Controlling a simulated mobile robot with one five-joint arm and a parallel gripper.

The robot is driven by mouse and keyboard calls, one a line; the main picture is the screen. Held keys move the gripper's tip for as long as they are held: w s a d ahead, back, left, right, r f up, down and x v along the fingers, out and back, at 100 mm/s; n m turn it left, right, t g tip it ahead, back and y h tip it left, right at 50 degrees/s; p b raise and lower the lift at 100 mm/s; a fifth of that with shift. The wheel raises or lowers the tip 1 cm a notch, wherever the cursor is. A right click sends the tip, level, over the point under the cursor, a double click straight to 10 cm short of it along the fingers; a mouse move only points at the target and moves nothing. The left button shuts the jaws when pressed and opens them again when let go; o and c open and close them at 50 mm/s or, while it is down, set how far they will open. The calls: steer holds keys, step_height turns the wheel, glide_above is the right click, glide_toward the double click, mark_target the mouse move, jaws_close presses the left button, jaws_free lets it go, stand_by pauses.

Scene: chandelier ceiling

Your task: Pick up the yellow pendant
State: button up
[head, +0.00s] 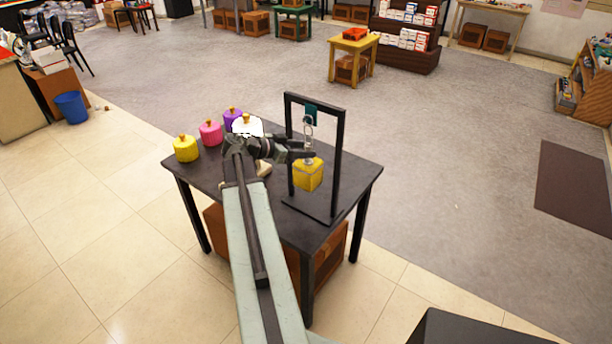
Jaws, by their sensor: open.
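The yellow pendant (308,175) is a yellow block hanging by a metal ring and link from a black frame stand (341,150) on the dark table (345,180). My gripper (310,153) is open at the upper part of the pendant, by its metal link. The fingers overlap the link in this view, and I cannot tell whether they touch it. My arm comes up from the bottom of the picture and hides part of the table.
A yellow pot (186,149), a pink pot (210,133), a purple pot (232,118) and a white pot (252,126) stand along the table's left and back. The frame's posts flank the pendant. Open floor (450,190) lies to the right.

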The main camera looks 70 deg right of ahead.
mark_target(313, 160)
steer(key=b+x, duration=0.1)
steer(key=x, duration=0.1)
steer(key=b+x, duration=0.1)
steer(key=x, duration=0.2)
steer(key=shift+w+a+f, duration=0.1)
steer(key=shift+w+f, duration=0.15)
steer(key=shift+f, duration=0.1)
steer(key=shift+s+d, duration=0.15)
steer(key=shift+d, duration=0.05)
steer(key=shift+r, duration=0.1)
jaws_close()
stand_by(0.8)
